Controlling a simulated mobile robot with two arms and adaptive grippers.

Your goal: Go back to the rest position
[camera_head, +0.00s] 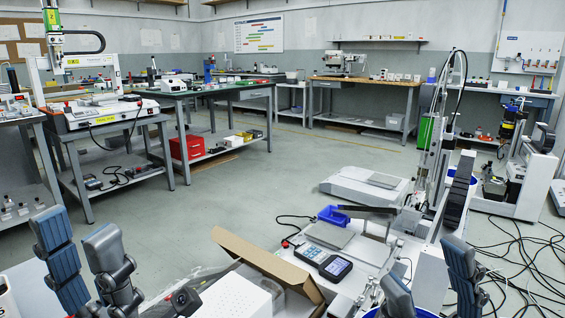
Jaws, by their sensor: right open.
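My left gripper (76,232) is at the lower left, its two blue-grey fingers pointing up and spread apart with nothing between them. My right gripper (425,264) is at the lower right, its fingers apart, in front of the white gantry machine; I see no object held in it. The gantry screwdriver unit with a green body (425,132) stands upright on the right, with a black cable looping above it. A grey control pendant (323,262) with a small screen lies on the machine's white base, left of my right gripper.
An open cardboard box (262,262) lies between my grippers, near the front. Black cables (520,265) spread over the floor at right. Benches line the left and back, with a red box (187,148) on a lower shelf.

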